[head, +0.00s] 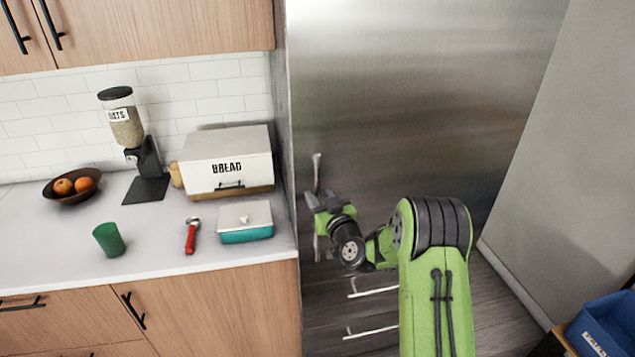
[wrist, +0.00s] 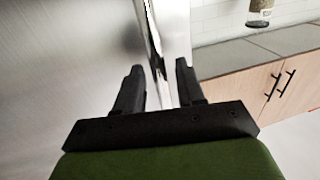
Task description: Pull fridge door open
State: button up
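The fridge (head: 420,100) is a tall brushed-steel unit, and its door looks closed in the head view. A vertical metal handle (head: 317,172) runs along the left side of its door. My gripper (head: 318,203) is at the middle of this handle and hides part of it. In the wrist view, my gripper's two dark fingers (wrist: 158,82) are spread, with the shiny handle (wrist: 153,45) running between them. A gap shows beside the handle, so the fingers do not look clamped. The steel door surface (wrist: 60,60) fills the left of the wrist view.
Two horizontal drawer handles (head: 372,291) lie below my gripper. The counter (head: 150,225) at left holds a bread box (head: 228,160), a teal dish (head: 246,236), a green cup (head: 108,240) and an oats dispenser (head: 124,118). A blue bin (head: 605,325) stands at lower right.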

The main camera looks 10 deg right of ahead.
jog(key=shift+w+a, duration=0.15)
jog(key=shift+w, duration=0.55)
jog(key=shift+c, duration=0.4)
jog(key=shift+f, duration=0.1)
grip_shut()
